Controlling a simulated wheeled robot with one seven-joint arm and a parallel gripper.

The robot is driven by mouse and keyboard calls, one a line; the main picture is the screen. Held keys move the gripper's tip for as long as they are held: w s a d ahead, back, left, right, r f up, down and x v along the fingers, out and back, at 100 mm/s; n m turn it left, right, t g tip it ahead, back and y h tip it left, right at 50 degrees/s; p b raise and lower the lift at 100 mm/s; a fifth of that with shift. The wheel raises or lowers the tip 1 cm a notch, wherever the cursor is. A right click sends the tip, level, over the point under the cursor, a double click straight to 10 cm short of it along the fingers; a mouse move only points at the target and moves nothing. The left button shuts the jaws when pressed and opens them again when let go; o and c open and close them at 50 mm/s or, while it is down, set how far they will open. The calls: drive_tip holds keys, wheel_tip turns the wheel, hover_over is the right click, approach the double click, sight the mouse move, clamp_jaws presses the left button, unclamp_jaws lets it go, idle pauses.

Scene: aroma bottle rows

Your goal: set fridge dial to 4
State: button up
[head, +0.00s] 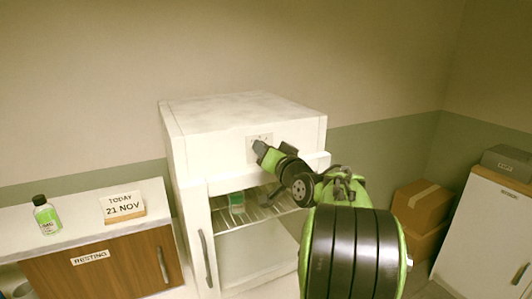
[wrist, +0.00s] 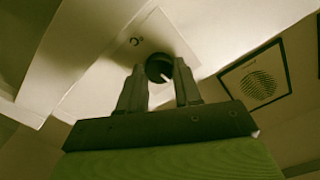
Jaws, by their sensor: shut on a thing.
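The white fridge (head: 245,115) stands in the middle of the head view. A small dial plate (head: 265,137) is on its upper front, partly covered by my gripper (head: 258,147). In the wrist view the dark round dial (wrist: 159,66) sits on a pale plate (wrist: 130,60), with a light pointer mark on its lower right. My gripper (wrist: 160,82) has one finger on each side of the dial and is shut on it. The numbers around the dial are too small or hidden to read, so its setting cannot be told.
Below the dial the fridge interior is visible, with a wire shelf (head: 250,212) holding a green-labelled bottle (head: 237,202). At left, a counter (head: 85,228) bears a green-labelled bottle (head: 46,214) and a "TODAY 21 NOV" sign (head: 123,205). Cardboard boxes (head: 420,205) and a white cabinet (head: 485,235) stand at right.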

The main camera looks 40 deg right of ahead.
drive_tip(key=shift+f+m+p, duration=0.15)
drive_tip(key=shift+m+p, duration=0.75)
drive_tip(key=shift+m, duration=3.9)
drive_tip(key=o, duration=1)
drive_tip(key=shift+o, duration=0.2)
drive_tip(key=shift+s, duration=0.15)
drive_tip(key=b+v, duration=0.3)
drive_tip(key=v, duration=1.2)
drive_tip(key=shift+s, duration=0.25)
